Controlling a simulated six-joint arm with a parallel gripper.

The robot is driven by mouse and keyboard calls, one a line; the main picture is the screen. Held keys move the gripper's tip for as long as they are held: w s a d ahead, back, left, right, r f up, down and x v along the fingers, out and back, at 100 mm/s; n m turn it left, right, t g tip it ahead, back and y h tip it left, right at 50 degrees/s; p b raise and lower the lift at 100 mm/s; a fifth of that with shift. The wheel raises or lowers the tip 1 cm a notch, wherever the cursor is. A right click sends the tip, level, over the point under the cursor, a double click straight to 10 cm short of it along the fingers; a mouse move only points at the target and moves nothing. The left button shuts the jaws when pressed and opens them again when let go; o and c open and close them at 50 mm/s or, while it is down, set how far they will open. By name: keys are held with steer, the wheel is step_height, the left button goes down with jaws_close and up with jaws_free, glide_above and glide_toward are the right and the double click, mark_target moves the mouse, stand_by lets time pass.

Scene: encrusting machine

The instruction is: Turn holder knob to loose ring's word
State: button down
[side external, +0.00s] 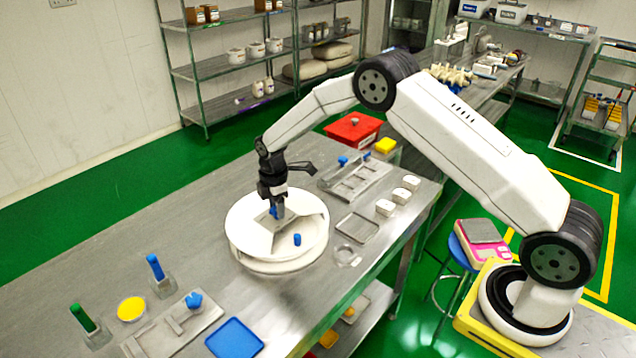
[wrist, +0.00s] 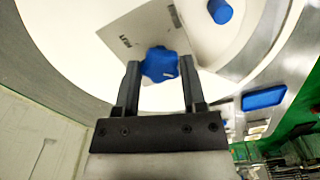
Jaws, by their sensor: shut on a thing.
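My gripper (side external: 277,212) points down over a large white round dish (side external: 250,252) on the steel table. In the wrist view my gripper (wrist: 160,64) is shut on a blue lobed knob (wrist: 160,69), one finger on each side. The knob has a small pale mark and sits on a grey-white plate (wrist: 192,45) with small dark lettering, too small to read surely. The knob is mostly hidden in the side view. A blue peg (side external: 297,240) stands on the dish beside the plate, also in the wrist view (wrist: 220,11). A pale ring (side external: 346,255) lies on the table; no word is readable on it.
Another plate with a blue knob (side external: 193,300) lies front left, near a blue tray (side external: 234,338), a yellow dish (side external: 131,309) and blue- and green-handled tools. Behind are a slotted metal fixture (side external: 352,180), a red box (side external: 353,129) and white blocks (side external: 385,207).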

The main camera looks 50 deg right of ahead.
stand_by(0.3)
steer(key=shift+c, duration=0.7)
jaws_free()
steer(key=shift+r, duration=0.1)
steer(key=shift+r, duration=3.85)
steer(key=shift+s+r+m, duration=0.3)
steer(key=shift+s, duration=0.15)
steer(key=s+r+m+t, duration=0.1)
steer(key=s+r+m, duration=0.1)
steer(key=s+m, duration=0.5)
steer(key=s+a+r+m+t, duration=0.1)
steer(key=s+m, duration=0.5)
steer(key=s, duration=1.4)
steer(key=shift+r+m+t, duration=0.3)
steer(key=shift+r+m, duration=0.1)
steer(key=shift+r, duration=0.1)
